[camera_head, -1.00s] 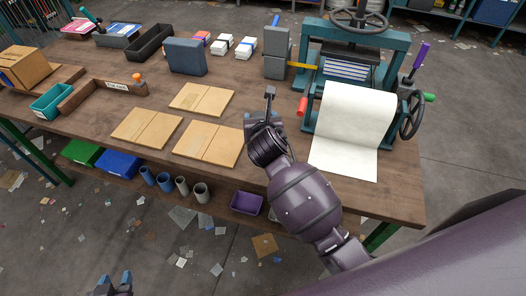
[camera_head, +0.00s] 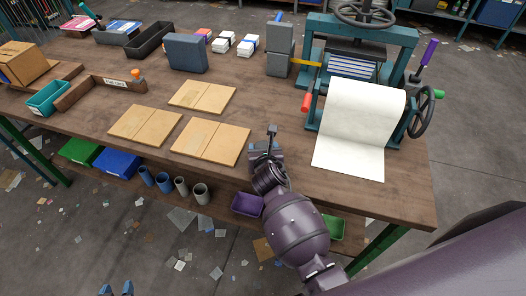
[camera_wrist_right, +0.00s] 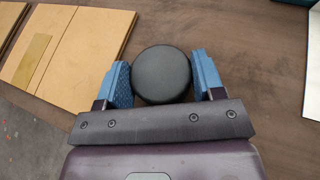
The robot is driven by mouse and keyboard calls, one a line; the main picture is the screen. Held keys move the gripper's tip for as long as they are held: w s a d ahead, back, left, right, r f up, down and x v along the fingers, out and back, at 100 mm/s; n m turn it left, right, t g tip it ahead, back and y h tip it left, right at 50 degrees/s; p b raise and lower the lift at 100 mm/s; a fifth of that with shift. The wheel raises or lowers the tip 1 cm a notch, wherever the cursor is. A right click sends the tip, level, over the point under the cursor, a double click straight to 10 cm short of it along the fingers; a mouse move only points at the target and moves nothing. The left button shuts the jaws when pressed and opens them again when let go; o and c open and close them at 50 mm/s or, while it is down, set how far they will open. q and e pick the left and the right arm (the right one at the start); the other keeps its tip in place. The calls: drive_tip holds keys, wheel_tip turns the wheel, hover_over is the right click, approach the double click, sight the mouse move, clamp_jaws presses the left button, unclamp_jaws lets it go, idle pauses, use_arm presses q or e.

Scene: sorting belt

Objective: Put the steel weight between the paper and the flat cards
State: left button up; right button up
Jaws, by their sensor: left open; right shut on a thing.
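The white paper (camera_head: 354,130) hangs from the press and lies over the right part of the table. The flat cards are tan folded sheets (camera_head: 210,141) on the table to the left; some also show in the right wrist view (camera_wrist_right: 75,45). My right gripper (camera_head: 266,151) is between the paper and the nearest card, by the table's front edge. In the right wrist view it is shut on a dark round thing (camera_wrist_right: 161,75), seemingly the steel weight; I cannot tell whether it touches the table. My left gripper (camera_head: 115,289) is open at the bottom left, partly cut off.
The teal press (camera_head: 313,75) stands behind the paper, with a red-ended handle (camera_head: 306,102). A wooden tray (camera_head: 100,90) is at the left. Bare wood lies between cards and paper.

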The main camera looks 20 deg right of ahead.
drive_tip(key=shift+f, duration=0.15)
drive_tip(key=o, duration=1.3)
drive_tip(key=shift+f, duration=0.15)
drive_tip(key=shift+r, duration=0.2)
drive_tip(key=p+v, duration=0.2)
drive_tip(key=v, duration=1)
drive_tip(key=shift+s, duration=0.1)
drive_tip(key=shift+d, duration=0.1)
